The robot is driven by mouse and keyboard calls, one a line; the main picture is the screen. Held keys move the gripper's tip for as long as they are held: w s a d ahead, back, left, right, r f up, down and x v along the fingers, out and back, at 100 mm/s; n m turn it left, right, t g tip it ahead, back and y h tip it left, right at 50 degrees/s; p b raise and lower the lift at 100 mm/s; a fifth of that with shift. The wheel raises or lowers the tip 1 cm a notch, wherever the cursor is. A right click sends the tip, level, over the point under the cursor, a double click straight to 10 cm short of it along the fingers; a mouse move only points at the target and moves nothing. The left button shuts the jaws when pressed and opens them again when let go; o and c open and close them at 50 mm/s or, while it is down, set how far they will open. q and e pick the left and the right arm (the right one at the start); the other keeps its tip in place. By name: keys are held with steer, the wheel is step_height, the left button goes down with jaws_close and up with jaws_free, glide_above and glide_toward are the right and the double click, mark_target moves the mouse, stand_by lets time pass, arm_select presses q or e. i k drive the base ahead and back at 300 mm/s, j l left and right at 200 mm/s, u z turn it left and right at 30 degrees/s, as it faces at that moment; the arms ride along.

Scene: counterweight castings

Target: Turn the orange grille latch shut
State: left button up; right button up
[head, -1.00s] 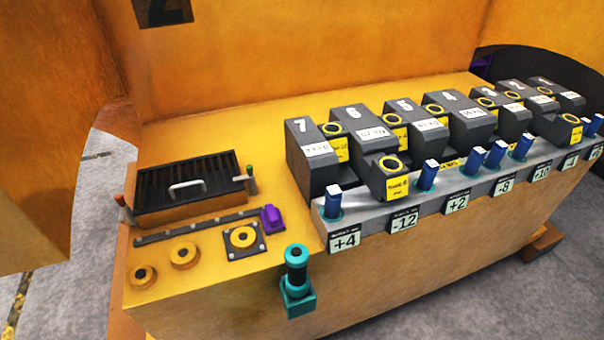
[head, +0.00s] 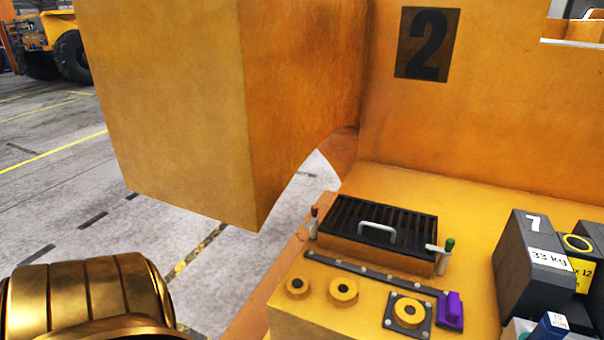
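The black slatted grille (head: 345,215) with a pale handle (head: 377,231) lies on a raised box on the yellow deck. At its left end stands a small pale latch with an orange-red tip (head: 314,212), roughly upright; how far it is turned cannot be told. At its right end is a similar latch with a green tip (head: 449,244), tilted slightly. Neither of my grippers shows in the head view, and nothing touches the grille or its latches.
In front of the grille lie a dark rail (head: 375,273), round yellow knobs (head: 343,290) and a purple slider (head: 450,311). Dark numbered weights (head: 535,265) stand at the right. A large orange block (head: 220,110) hangs at the left. A bronze part of mine fills the lower left.

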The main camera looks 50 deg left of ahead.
mark_target(315, 208)
steer(key=u, duration=1.4)
